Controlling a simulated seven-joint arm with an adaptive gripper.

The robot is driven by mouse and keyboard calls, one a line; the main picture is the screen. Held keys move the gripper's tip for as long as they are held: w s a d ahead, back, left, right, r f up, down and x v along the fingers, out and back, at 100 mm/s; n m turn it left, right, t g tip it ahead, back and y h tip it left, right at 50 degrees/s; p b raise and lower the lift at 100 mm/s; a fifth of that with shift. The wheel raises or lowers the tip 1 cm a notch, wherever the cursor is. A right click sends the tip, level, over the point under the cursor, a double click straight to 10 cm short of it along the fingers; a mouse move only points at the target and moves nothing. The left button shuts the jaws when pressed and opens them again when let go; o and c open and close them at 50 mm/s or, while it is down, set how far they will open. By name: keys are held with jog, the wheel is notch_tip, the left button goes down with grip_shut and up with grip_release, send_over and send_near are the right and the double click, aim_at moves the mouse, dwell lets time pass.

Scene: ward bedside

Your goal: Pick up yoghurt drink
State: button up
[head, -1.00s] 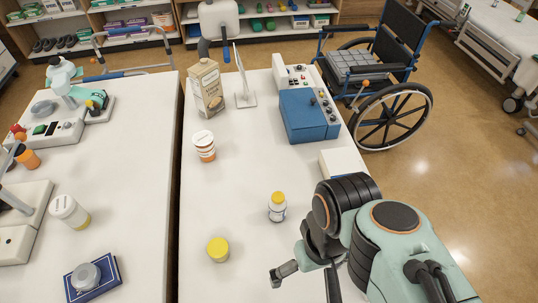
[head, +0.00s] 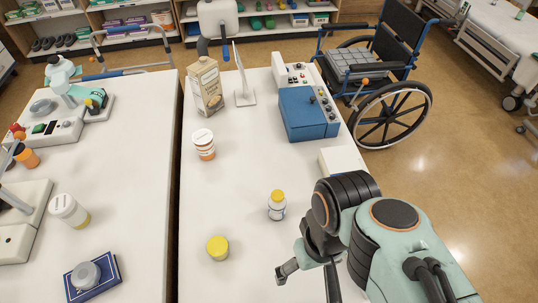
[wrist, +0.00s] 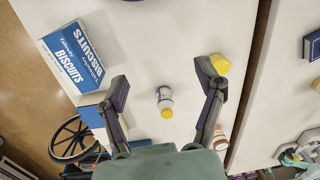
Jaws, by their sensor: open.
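A small white bottle with a yellow cap and a blue-marked label (head: 277,207), which I take for the yoghurt drink, stands upright on the white table (head: 240,180). My gripper (head: 310,278) is open and empty, at the near right of the bottle in the head view. In the wrist view the bottle (wrist: 165,98) shows in the gap between the spread fingers of my gripper (wrist: 163,82). I see no contact between the fingers and the bottle.
A yellow-lidded jar (head: 218,248) stands left of the bottle. An orange-and-white tub (head: 203,145), a carton (head: 206,88) and a blue device (head: 307,113) stand farther back. A biscuit box (wrist: 72,58) lies at the left in the wrist view. Table around the bottle is clear.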

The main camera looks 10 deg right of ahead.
jog(key=w+r+m+t, duration=0.3)
jog(key=w+m, duration=0.2)
jog(key=w, duration=0.3)
jog(key=m+g, duration=0.1)
jog(key=m, duration=0.3)
send_over(278, 194)
notch_tip(278, 194, down, 7)
jog(key=shift+g+h, duration=0.4)
jog(key=shift+g, duration=0.5)
notch_tip(278, 194, down, 12)
jog(key=shift+f, duration=0.45)
grip_shut()
